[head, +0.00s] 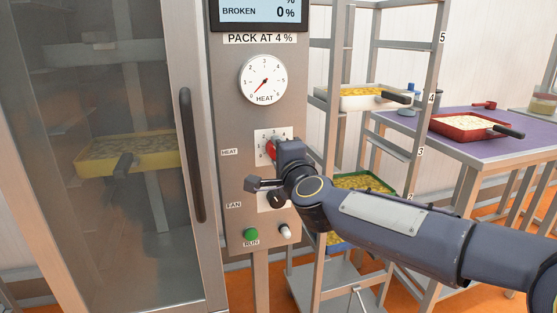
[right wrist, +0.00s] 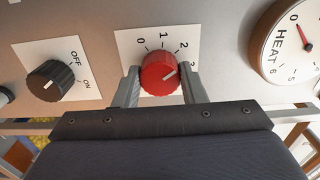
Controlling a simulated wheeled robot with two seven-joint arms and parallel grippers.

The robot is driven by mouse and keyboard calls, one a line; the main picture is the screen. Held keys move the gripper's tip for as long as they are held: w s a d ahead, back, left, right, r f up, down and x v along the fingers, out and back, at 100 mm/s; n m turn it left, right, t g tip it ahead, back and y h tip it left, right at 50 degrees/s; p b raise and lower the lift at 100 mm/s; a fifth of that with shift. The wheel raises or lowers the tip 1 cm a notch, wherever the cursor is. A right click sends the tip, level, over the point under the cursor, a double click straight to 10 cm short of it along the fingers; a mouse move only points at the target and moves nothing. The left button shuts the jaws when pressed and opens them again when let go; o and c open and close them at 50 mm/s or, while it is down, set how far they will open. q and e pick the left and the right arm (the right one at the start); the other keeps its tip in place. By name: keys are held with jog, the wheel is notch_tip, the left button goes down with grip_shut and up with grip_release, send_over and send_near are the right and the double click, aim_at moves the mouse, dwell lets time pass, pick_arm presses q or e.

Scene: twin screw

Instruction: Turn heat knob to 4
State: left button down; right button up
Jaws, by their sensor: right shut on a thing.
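The red heat knob (right wrist: 158,76) sits on a white scale plate in the right wrist view, and a bit of it shows in the head view (head: 271,151). Its white pointer line is turned toward the upper right, near the 2 to 3 side of the scale. The higher numbers are hidden or cut off by my gripper. My right gripper (right wrist: 160,80) has one finger on each side of the knob and is shut on it. My left gripper is not in view.
A heat gauge (head: 264,79) above the knob has its red needle at the low end. The black fan knob (right wrist: 50,80) is beside the heat knob. A green run button (head: 251,234) is below. A glass-doored cabinet (head: 190,160) stands left; a tray rack (head: 430,60) stands right.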

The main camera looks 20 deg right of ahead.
jog(key=shift+m+b, duration=3)
jog(key=shift+m, duration=4.3)
jog(key=o, duration=1)
